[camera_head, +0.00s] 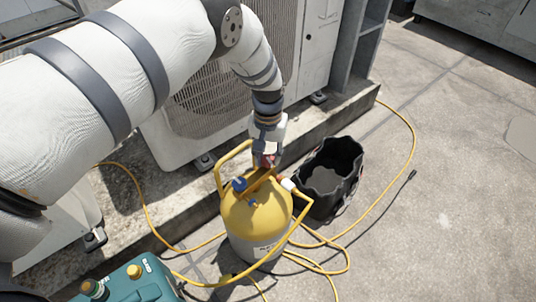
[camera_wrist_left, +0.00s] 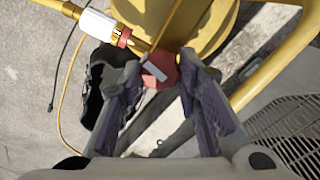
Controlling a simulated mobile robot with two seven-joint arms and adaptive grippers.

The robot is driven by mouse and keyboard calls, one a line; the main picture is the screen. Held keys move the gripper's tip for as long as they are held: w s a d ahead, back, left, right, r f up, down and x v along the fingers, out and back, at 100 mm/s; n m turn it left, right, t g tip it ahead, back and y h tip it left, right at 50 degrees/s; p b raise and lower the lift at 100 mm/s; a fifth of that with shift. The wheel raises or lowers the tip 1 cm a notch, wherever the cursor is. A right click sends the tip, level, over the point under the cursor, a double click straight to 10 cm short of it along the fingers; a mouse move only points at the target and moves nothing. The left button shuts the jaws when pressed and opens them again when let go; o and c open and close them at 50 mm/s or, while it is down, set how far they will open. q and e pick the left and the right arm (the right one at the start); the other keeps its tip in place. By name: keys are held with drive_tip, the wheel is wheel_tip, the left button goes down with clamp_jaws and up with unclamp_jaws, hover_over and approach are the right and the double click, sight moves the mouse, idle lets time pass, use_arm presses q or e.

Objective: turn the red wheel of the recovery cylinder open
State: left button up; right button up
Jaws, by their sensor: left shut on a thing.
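The recovery cylinder (camera_head: 255,220) stands upright on the rooftop, with a yellow top, a grey lower body and a yellow handle frame. A blue wheel (camera_head: 239,184) sits on the left of its top. My left gripper (camera_head: 265,158) reaches down from above and is shut on the red wheel at the cylinder's top. In the left wrist view the red wheel (camera_wrist_left: 160,70), with a pale bar mark on its face, lies between the two fingers. The fingers largely hide it in the head view. A white fitting (camera_wrist_left: 97,24) with a red ring is near it. My right gripper is not shown.
A black open bag (camera_head: 330,172) stands close to the cylinder's right. A yellow hose (camera_head: 335,268) loops over the ground. A teal machine (camera_head: 125,285) is at the lower left. A condenser (camera_head: 225,105) stands behind on a concrete ledge. The ground at right is mostly clear.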

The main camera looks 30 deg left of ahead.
sight(268, 159)
use_arm(q)
drive_tip(key=shift+n, duration=0.6)
drive_tip(key=o, duration=1.1)
drive_tip(key=shift+o, duration=0.2)
drive_tip(key=shift+r, duration=0.1)
wheel_tip(268, 159, up, 12)
